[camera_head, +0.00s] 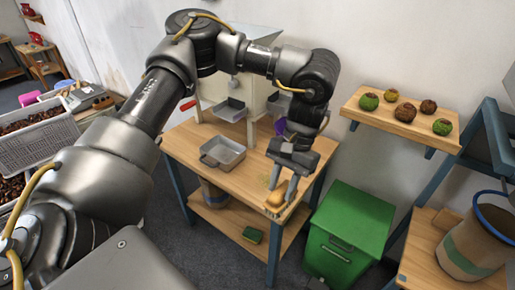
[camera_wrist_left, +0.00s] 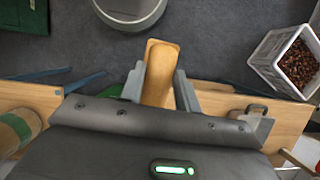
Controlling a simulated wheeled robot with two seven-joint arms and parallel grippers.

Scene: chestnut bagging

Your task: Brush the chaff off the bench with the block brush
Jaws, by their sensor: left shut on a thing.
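My left gripper (camera_head: 280,192) points down at the front right corner of the wooden bench (camera_head: 182,143). It is shut on the block brush (camera_head: 274,203), a tan wooden block, which also shows between the fingers (camera_wrist_left: 158,85) in the left wrist view as a long pale block (camera_wrist_left: 160,70). Its bristles cannot be made out. A few yellowish flecks, perhaps chaff (camera_head: 264,181), show on the bench just left of the fingers. Whether the brush touches the bench top is unclear. My right gripper is in neither view.
A grey metal pan (camera_head: 222,153) sits on the bench in front of a machine with a metal chute (camera_head: 230,110). A green bin (camera_head: 348,232) stands right of the bench. A wall shelf (camera_head: 372,114) carries several round husks. A banded bucket (camera_head: 474,245) stands at right.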

